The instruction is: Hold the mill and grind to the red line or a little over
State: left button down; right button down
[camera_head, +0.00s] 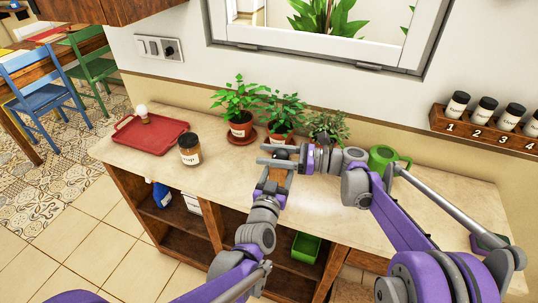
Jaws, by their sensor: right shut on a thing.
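The mill shows as a dark rounded top (281,154) with a brown body below it, above the counter's front edge and largely hidden by my grippers. My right gripper (272,154) reaches in from the right, its fingers shut on the mill's top from either side. My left gripper (275,178) comes up from below, with its fingers beside the brown body; whether they press on it is unclear. A jar (189,150) with a dark lid, white label and brown contents stands on the counter to the left. I can make out no red line.
A red tray (150,136) with a small white-topped item (143,112) lies on the counter's left. Potted plants (239,105) stand along the wall. A rack of numbered jars (482,127) hangs at right.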

jog(key=shift+w+d+m+t+h, duration=0.15)
jog(key=shift+m+t+h, duration=0.1)
jog(key=shift+m+t, duration=0.45)
jog(key=shift+w+a+m+t+h, duration=0.15)
jog(key=shift+m+t, duration=0.3)
jog(key=shift+t, duration=0.6)
jog(key=shift+w+d+m+t+h, duration=0.1)
jog(key=shift+m+t+h, duration=0.2)
jog(key=shift+m+t, duration=0.4)
jog(key=shift+c, duration=1.1)
grip_release()
jog(key=shift+d, duration=0.1)
jog(key=v, duration=1.2)
jog(key=shift+s, duration=0.1)
